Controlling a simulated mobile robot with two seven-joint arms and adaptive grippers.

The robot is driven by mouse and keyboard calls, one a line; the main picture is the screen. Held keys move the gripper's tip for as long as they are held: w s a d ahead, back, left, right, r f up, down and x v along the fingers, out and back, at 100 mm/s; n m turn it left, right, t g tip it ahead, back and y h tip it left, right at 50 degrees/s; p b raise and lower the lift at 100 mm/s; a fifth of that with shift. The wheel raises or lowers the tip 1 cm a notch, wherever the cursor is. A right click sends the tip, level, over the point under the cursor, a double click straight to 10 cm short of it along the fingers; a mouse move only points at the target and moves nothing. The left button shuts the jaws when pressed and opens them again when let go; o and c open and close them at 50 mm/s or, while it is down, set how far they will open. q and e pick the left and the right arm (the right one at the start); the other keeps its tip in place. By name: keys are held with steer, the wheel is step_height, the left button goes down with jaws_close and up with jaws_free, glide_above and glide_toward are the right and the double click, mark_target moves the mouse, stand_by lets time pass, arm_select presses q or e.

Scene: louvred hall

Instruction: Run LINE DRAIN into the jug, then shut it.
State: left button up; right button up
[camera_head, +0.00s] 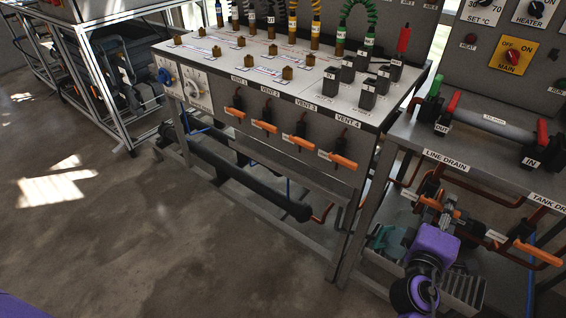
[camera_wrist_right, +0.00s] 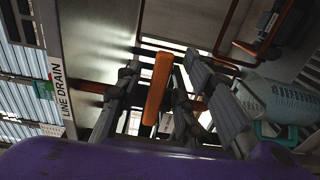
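The LINE DRAIN label (camera_head: 446,160) is on the right bench's front edge, and it also shows in the right wrist view (camera_wrist_right: 58,90). My right gripper (camera_head: 446,208) is below that label. In the right wrist view its open fingers (camera_wrist_right: 165,85) stand on either side of an orange valve handle (camera_wrist_right: 157,90), which lies lengthwise between them with gaps visible. The pale jug (camera_wrist_right: 290,101) with a teal handle is to the right there. In the head view, teal parts of the jug (camera_head: 388,239) show left of my purple wrist, mostly hidden. Its contents cannot be seen. My left gripper is out of view.
Another orange handle (camera_head: 537,254) is near the TANK DRAIN label (camera_head: 549,203), at the right. Orange vent handles (camera_head: 343,161) line the middle bench's front. A metal ribbed tray (camera_head: 462,290) is under my wrist. Open floor (camera_head: 180,240) is at the left.

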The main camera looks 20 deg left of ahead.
steer(key=shift+s, duration=0.1)
steer(key=v, duration=0.6)
steer(key=shift+s, duration=0.4)
steer(key=shift+r, duration=0.15)
